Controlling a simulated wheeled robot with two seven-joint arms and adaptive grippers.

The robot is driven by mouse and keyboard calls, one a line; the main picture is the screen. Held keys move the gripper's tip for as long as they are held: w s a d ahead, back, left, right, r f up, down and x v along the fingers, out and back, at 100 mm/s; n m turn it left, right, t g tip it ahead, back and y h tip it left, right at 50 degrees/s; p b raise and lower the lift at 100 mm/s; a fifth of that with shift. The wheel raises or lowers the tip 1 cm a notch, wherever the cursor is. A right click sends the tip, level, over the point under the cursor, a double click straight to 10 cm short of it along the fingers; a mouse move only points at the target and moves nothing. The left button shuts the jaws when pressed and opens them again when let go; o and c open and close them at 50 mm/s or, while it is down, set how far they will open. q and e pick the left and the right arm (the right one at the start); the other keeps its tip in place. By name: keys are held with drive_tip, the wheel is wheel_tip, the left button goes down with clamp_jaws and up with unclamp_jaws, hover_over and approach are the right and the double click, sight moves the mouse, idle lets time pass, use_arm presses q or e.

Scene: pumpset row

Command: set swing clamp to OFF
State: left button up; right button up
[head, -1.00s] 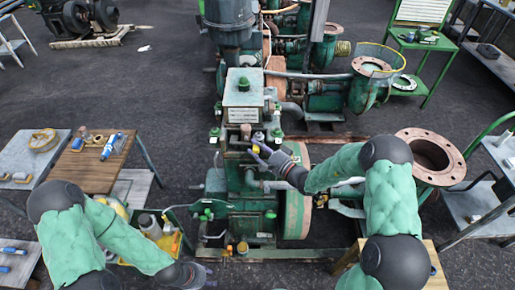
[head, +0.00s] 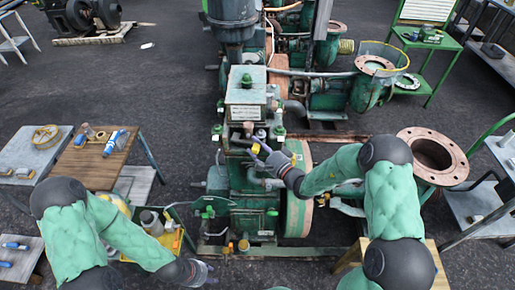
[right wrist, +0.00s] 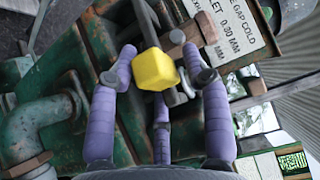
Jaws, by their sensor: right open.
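A yellow block-shaped knob (right wrist: 155,69), apparently the swing clamp's handle, sits at the upper middle of the green pump set. It shows small in the head view (head: 255,149). My right gripper (right wrist: 164,75) is open, with its purple fingers spread around the knob. One finger is to the left of the knob, one to the right and one below. I cannot tell whether any finger touches it. The clamp's pivot and any OFF marking are not clear. My left gripper (head: 206,272) hangs low at the bottom, away from the clamp; its opening is too small to judge.
A white label plate (right wrist: 225,30) and a green pipe (right wrist: 40,120) lie close to my right gripper. A yellow tray (head: 172,243) with containers stands beside my left forearm. A wooden-topped table (head: 92,160) is at left. A large rusty flange (head: 452,172) stands at right.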

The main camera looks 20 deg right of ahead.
drive_tip(key=shift+w+d+y, duration=0.1)
drive_tip(key=shift+d+y, duration=0.05)
drive_tip(key=shift+y, duration=0.15)
drive_tip(key=shift+w+d+f+n+g+y+b, duration=0.1)
drive_tip(key=shift+w+d+n+g+y+b, duration=0.15)
drive_tip(key=shift+n+g+y+b, duration=0.3)
clamp_jaws()
